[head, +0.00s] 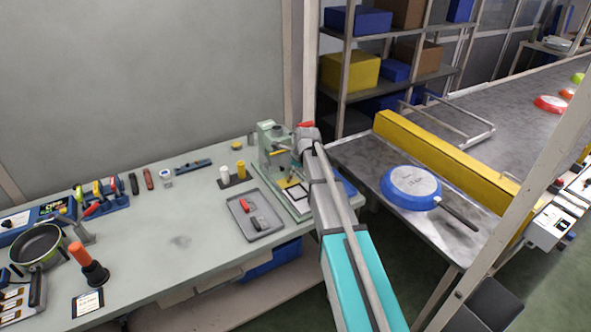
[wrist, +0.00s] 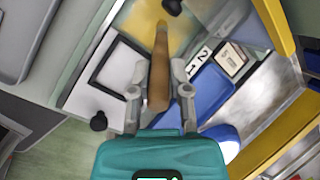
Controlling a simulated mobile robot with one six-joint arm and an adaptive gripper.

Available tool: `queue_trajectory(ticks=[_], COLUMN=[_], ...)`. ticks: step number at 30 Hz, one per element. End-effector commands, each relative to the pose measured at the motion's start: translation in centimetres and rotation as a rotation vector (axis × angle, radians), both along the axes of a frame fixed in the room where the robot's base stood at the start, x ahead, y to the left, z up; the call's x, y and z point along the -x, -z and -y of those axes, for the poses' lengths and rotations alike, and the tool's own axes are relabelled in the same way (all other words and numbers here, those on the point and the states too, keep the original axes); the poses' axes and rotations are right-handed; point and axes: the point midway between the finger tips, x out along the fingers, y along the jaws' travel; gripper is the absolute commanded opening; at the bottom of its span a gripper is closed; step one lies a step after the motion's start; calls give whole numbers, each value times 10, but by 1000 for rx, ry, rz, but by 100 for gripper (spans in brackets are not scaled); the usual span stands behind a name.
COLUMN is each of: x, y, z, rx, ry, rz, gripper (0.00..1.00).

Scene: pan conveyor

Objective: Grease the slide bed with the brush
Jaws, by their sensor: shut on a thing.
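In the wrist view my gripper (wrist: 159,98) is shut on a brown wooden handle, which I take to be the brush (wrist: 160,62). The handle points away from me over the pale machine base. Its bristles cannot be made out. A yellowish surface (wrist: 140,22), perhaps the slide bed, lies beyond the handle; I cannot tell whether the brush touches it. A black square frame (wrist: 92,72) lies left of the handle. In the head view the pale green press (head: 268,145) stands at the bench's right end, and my arm partly covers it.
A grey tray (head: 242,205) with red and dark pieces lies left of the press. Yellow and white cylinders (head: 241,169) stand behind it. A blue pan (head: 408,188) rests on the conveyor (head: 465,235) at right, beside a yellow rail (head: 440,150). A blue bin (wrist: 208,92) is near the gripper.

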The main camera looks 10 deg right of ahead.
Motion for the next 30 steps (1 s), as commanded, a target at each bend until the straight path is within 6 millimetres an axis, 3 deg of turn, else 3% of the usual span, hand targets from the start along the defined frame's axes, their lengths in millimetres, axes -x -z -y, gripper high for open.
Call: queue_trajectory(ticks=[30], x=[-1], y=[1], z=[-19], rx=[0], ry=[0], rz=[-1], gripper=[0])
